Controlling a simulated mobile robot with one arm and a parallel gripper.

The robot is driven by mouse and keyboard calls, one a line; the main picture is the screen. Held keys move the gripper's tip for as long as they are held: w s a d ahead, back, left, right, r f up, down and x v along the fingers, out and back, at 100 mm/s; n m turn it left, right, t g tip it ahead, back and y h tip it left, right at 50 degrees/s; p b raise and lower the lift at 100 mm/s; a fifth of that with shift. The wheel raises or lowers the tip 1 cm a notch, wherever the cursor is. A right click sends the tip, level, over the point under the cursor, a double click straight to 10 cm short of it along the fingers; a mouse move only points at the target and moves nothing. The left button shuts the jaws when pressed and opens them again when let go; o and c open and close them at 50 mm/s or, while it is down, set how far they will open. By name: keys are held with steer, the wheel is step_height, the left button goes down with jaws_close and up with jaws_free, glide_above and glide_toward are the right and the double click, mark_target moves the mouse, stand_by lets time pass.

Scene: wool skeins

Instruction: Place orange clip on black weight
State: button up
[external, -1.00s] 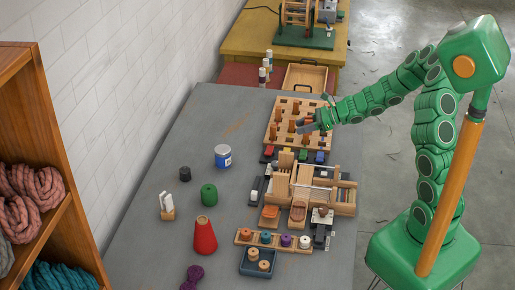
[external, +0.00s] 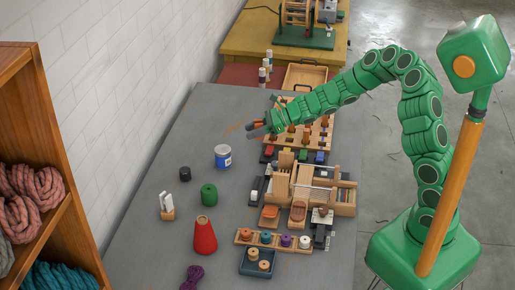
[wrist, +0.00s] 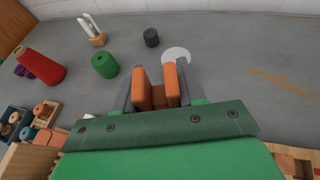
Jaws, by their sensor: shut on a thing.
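The black weight (external: 185,173) is a short dark cylinder standing on the grey table near the wall. In the wrist view the black weight (wrist: 151,37) is beyond my fingertips, slightly left of their middle. My gripper (external: 257,129) is in the air near the left edge of the peg board, well apart from the weight. In the wrist view my gripper (wrist: 156,78) is shut on a brownish-orange piece, the orange clip (wrist: 158,97), between its orange-faced fingers. Most of the clip is hidden by the fingers and the wrist.
A green spool (external: 208,195), a red cone (external: 205,237) and a holder with white sticks (external: 167,206) stand nearby. The wooden peg board (external: 322,130) lies under my arm. Table around the weight is clear.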

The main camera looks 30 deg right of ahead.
steer(key=s+a+r+n+g, duration=0.1)
steer(key=s+a+r, duration=0.15)
steer(key=a, duration=1.55)
glide_above(180, 170)
steer(key=shift+a+f, duration=0.15)
steer(key=shift+f, duration=2.2)
steer(key=shift+a+f, duration=0.1)
steer(key=shift+f, duration=2.2)
steer(key=shift+f+y, duration=0.3)
steer(key=shift+f, duration=1.15)
steer(key=shift+f, duration=0.1)
steer(key=o, duration=1)
steer(key=shift+s+d, duration=0.1)
steer(key=shift+d, duration=0.05)
steer(key=shift+r+v, duration=0.15)
steer(key=shift+v, duration=2.8)
steer(key=shift+r+v, duration=0.1)
steer(key=shift+v, duration=2.8)
